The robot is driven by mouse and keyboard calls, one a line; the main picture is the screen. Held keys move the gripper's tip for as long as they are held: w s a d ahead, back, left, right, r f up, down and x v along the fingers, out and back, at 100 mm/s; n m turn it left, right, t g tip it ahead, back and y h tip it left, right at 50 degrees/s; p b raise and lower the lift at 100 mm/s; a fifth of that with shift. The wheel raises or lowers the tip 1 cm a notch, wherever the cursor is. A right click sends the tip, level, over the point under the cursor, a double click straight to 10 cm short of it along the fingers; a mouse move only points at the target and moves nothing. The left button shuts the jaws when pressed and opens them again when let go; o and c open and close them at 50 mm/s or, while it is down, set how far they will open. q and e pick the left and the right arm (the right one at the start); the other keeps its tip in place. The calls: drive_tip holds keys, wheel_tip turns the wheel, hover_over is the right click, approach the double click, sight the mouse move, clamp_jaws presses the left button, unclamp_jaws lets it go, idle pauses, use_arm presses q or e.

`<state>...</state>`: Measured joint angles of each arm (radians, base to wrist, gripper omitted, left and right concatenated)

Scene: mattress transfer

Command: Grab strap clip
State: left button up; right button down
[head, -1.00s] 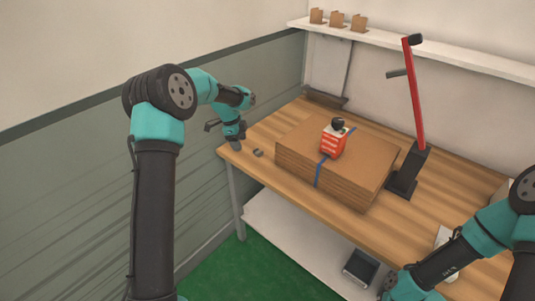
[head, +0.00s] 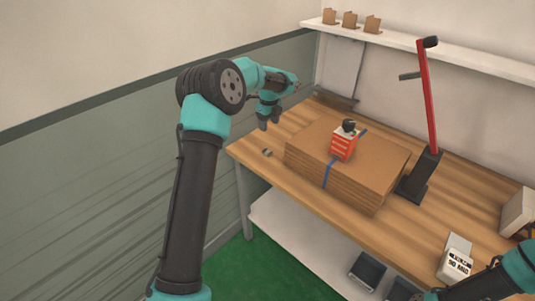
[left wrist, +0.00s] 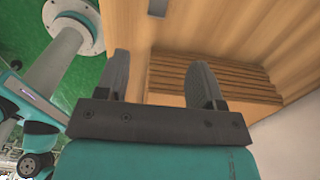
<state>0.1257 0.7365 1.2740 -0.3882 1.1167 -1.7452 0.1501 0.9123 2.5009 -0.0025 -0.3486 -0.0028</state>
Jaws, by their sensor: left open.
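A small grey piece (head: 266,153), which looks like the strap clip, lies on the wooden table near its front left edge. My left gripper (head: 268,125) is above the table, just behind and over this piece in the head view. In the left wrist view, the left gripper (left wrist: 160,72) has its fingers apart with nothing between them. A blue strap (head: 328,173) runs over the cardboard stack (head: 378,165). My right gripper is out of view.
A red box (head: 344,146) with a dark-topped item sits on the stack. A red-handled tool (head: 428,100) stands behind it at right. A white box (head: 456,264) is at the front right. The wooden table (head: 245,150) is clear around the grey piece.

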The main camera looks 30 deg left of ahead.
use_arm(q)
hover_over(267, 153)
drive_tip(key=f, duration=0.9)
drive_tip(key=shift+w+d, duration=0.2)
drive_tip(key=shift+d, duration=0.1)
drive_tip(key=shift+s+a+f, duration=0.1)
drive_tip(key=shift+a+f, duration=0.05)
drive_tip(key=shift+f, duration=1.15)
drive_tip(key=shift+s+a+f, duration=0.1)
drive_tip(key=shift+a+f, duration=0.05)
drive_tip(key=shift+f, duration=1.15)
drive_tip(key=c, duration=1)
